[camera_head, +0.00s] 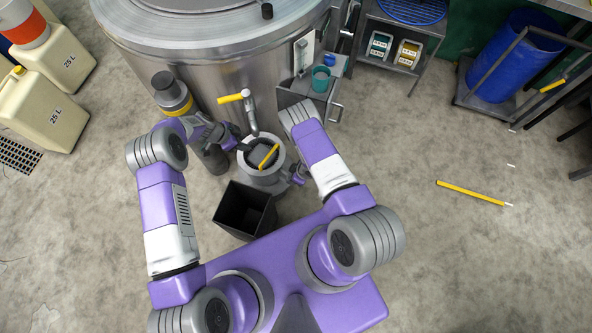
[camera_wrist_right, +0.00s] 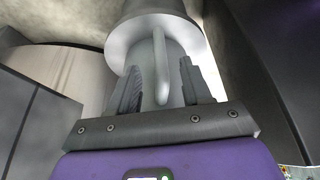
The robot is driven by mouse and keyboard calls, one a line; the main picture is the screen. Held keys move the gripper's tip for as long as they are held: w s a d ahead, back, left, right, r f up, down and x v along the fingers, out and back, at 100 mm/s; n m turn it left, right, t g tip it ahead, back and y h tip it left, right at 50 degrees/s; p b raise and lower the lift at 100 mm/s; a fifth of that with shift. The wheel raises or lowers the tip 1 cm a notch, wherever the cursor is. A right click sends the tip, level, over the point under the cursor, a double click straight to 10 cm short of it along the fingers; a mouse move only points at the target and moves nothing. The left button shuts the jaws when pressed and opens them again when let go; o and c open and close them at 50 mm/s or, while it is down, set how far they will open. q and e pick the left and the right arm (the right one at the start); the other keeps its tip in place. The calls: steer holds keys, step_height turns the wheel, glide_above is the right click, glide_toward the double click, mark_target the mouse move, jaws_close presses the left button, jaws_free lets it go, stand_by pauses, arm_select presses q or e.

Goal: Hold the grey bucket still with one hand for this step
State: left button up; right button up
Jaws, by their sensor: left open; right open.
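The grey bucket (camera_head: 262,181) stands on the floor by the big steel drum, below a tap with a yellow lever (camera_head: 231,97). A yellow bar (camera_head: 269,157) lies across its open top. My left gripper (camera_head: 243,146) is open at the bucket's left rim; whether it touches is unclear. My right gripper (camera_head: 287,179) is low at the bucket's right side, its fingers mostly hidden in the head view. In the right wrist view my right gripper (camera_wrist_right: 164,88) is open, with its fingers either side of a light grey upright handle-like part (camera_wrist_right: 160,62) of the bucket.
A black open bin (camera_head: 245,211) stands just in front of the bucket. A grey cylinder with a yellow band (camera_head: 173,93) is at its left. A small shelf with a teal cup (camera_head: 321,79) is at back right. A yellow stick (camera_head: 470,192) lies on the clear floor at right.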

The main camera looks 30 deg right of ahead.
steer(key=shift+x, duration=2.55)
jaws_close()
